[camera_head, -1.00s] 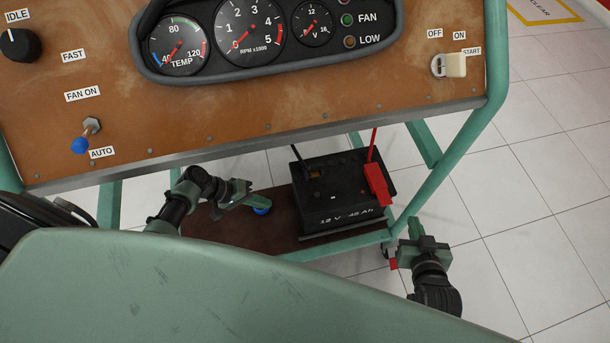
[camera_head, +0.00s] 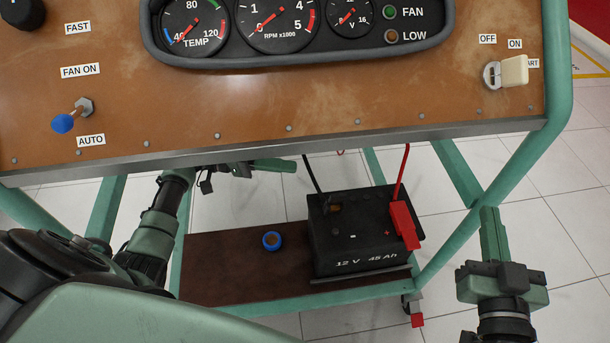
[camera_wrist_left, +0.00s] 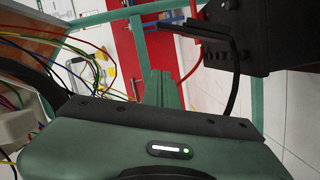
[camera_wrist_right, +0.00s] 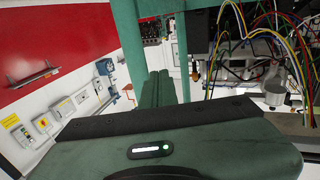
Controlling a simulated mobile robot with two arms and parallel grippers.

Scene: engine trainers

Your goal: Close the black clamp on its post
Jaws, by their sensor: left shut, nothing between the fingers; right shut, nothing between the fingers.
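The black battery (camera_head: 362,240) stands on the trainer's lower shelf. The black clamp (camera_wrist_left: 215,34) shows in the left wrist view as a dark piece with long handles sticking out beside the battery, its cable hanging from it. In the head view it blends into the battery's dark top near a brownish post (camera_head: 334,208), so I cannot tell how its jaws sit. My left gripper (camera_head: 291,165) is shut and empty, under the panel edge, above and left of the battery. My right gripper (camera_head: 489,212) is shut and empty, pointing up, right of the frame's leg.
A red clamp (camera_head: 404,226) with a red cable is at the battery's right side. The instrument panel (camera_head: 280,110) overhangs the shelf. Green frame tubes (camera_head: 462,225) stand beside the battery. Loose wires (camera_wrist_left: 85,65) hang under the panel.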

